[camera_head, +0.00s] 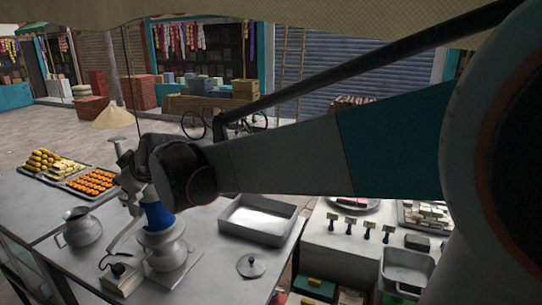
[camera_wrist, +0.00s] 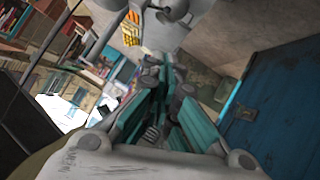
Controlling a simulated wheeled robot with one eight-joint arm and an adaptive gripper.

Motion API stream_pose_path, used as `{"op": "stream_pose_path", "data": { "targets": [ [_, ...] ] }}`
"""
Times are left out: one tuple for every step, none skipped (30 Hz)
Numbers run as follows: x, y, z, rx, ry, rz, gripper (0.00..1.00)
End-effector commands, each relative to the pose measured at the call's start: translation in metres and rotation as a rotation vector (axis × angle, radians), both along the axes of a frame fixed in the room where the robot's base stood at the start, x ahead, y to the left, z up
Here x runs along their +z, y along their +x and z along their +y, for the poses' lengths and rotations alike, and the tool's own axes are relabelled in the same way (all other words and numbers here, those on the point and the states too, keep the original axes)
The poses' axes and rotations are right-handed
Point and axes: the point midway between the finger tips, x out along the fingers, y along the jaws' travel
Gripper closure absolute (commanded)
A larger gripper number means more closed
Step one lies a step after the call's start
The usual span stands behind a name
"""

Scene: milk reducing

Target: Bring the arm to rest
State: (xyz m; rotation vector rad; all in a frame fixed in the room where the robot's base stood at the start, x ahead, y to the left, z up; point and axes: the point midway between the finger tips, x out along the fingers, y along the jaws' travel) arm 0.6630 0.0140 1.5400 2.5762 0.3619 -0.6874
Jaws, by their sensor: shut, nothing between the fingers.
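My arm crosses the head view from the right edge, and its wrist hangs over the left part of the grey counter (camera_head: 205,270). My gripper (camera_wrist: 163,82) shows in the wrist view with its teal-lined fingers drawn together and nothing between them. In the head view the gripper is partly hidden by my wrist, and its fingertips cannot be made out clearly. A metal pot (camera_head: 163,252) with a blue part (camera_head: 157,216) stands on the counter below my wrist. I cannot tell how far above it the gripper is.
A metal jug (camera_head: 80,228) stands left of the pot. An empty shallow tray (camera_head: 257,226) and a lid (camera_head: 251,265) lie right of it. Trays of orange sweets (camera_head: 91,183) and yellow sweets (camera_head: 50,164) are at the back left. A white counter (camera_head: 335,249) stands at right.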

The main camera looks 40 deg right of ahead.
Motion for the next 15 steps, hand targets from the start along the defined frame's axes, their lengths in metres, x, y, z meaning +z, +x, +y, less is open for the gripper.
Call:
{"op": "stream_pose_path", "data": {
  "targets": [
    [0.0008,-0.0047,0.0005,0.001,0.0,0.0,1.0],
    [0.0013,-0.0056,0.0005,0.001,0.0,0.0,1.0],
    [0.0018,-0.0066,0.0006,0.001,0.0,0.0,1.0],
    [0.0021,-0.0071,0.0006,0.001,0.0,0.0,1.0],
    [0.0023,-0.0075,0.0006,0.001,0.0,0.0,1.0],
    [0.0023,-0.0077,0.0007,0.001,0.0,0.0,1.0],
    [0.0024,-0.0077,0.0007,0.001,0.001,0.0,1.0],
    [0.0024,-0.0077,0.0007,0.001,0.001,0.0,1.0],
    [0.0023,-0.0076,0.0007,0.001,0.001,0.0,1.0],
    [0.0024,-0.0075,0.0008,0.001,0.001,0.0,1.0],
    [0.0024,-0.0075,0.0008,0.001,0.001,0.0,1.0],
    [0.0024,-0.0074,0.0008,0.001,0.001,0.0,1.0],
    [0.0023,-0.0075,0.0007,0.001,0.001,0.0,1.0],
    [0.002,-0.0077,0.0008,0.001,0.0,0.0,1.0],
    [0.0002,-0.0088,0.0009,0.0,0.002,0.002,1.0]
  ]
}}
